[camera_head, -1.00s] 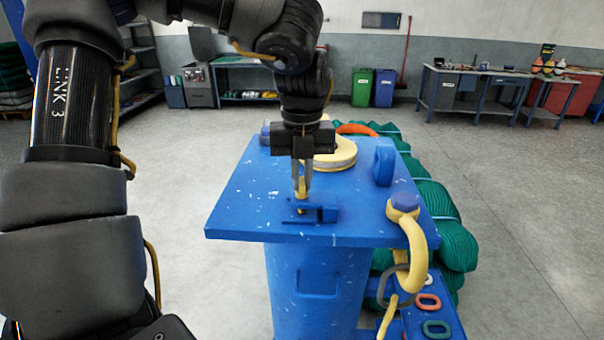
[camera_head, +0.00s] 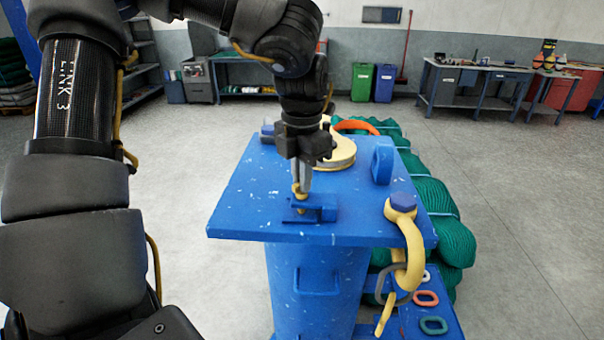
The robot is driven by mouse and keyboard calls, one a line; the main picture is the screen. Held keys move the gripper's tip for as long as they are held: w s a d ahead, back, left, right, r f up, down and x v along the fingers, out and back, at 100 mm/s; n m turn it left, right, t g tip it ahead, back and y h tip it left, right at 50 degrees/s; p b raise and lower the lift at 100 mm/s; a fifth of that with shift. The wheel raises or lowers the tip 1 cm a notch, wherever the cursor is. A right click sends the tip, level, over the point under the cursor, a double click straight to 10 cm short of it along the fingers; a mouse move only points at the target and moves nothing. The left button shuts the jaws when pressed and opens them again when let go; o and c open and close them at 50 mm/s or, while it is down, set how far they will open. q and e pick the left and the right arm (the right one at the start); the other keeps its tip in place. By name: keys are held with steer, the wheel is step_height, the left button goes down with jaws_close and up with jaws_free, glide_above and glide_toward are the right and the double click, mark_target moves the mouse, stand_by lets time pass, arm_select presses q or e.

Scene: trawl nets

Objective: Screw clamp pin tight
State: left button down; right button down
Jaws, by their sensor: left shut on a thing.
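The clamp (camera_head: 318,211) is a small blue bracket near the front edge of the blue table top (camera_head: 258,195). A yellow pin (camera_head: 299,191) stands upright at the clamp's left end. My left gripper (camera_head: 301,184) comes down from above, fingers pointing down, and is shut on the top of the pin. Its fingers are turned so that they overlap in this view and partly hide the pin's head. How deep the pin sits in the clamp is too small to tell. My right gripper is not in view.
A yellow shackle (camera_head: 413,250) with a blue bolt head hangs at the table's front right corner. A yellow disc (camera_head: 343,153) lies behind my gripper, and a blue lug (camera_head: 382,161) stands to its right. Green net rolls (camera_head: 445,230) lie beyond the right edge.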

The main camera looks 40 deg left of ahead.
arm_select(q)
steer(key=m, duration=0.5)
steer(key=m+p, duration=0.1)
steer(key=m, duration=0.1)
steer(key=shift+w+r, duration=0.15)
steer(key=shift+r, duration=0.1)
steer(key=m, duration=0.4)
steer(key=m+p, duration=0.1)
steer(key=m, duration=0.2)
steer(key=shift+m, duration=0.3)
steer(key=m, duration=0.6)
steer(key=shift+p, duration=0.35)
steer(key=m, duration=0.6)
steer(key=c, duration=1.5)
jaws_free()
steer(key=shift+f, duration=0.15)
